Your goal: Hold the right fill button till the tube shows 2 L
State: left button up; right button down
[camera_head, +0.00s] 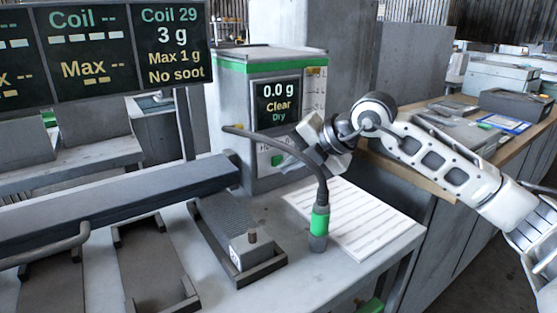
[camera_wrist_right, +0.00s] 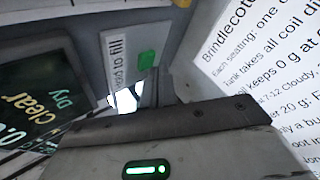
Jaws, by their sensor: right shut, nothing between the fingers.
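The white unit with a green band (camera_head: 285,62) stands on the bench, its screen (camera_head: 277,103) reading 0.0 g, Clear, Dry. Beside the screen is a narrow scale marked L (camera_head: 316,88); its level is too small to read. The green fill button (camera_head: 277,160) is low on the unit's front; in the right wrist view the green button (camera_wrist_right: 147,60) sits by a label, partly hidden, that ends in "to fill". My right gripper (camera_head: 305,150) is shut and empty just right of the button. Contact with it cannot be told. My left gripper is not in view.
A board above reads Coil 29, 3 g (camera_head: 172,40).

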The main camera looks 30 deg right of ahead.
jog(key=shift+w, duration=0.5)
dwell(2.6)
jog(key=shift+s, duration=0.1)
dwell(2.1)
jog(key=shift+s+f, duration=0.15)
jog(key=shift+s, duration=0.25)
jog(key=shift+s+b, duration=0.3)
jog(key=shift+b, duration=0.05)
jog(key=shift+s+d+b, duration=0.1)
jog(key=shift+s+b, duration=0.45)
jog(key=shift+b, duration=0.05)
jog(key=shift+s+d+f+b, duration=0.1)
jog(key=shift+s+f+b, duration=0.05)
jog(key=shift+s+b, duration=1.45)
jog(key=shift+s, duration=0.25)
jog(key=shift+s+r, duration=0.1)
jog(key=shift+r, duration=0.15)
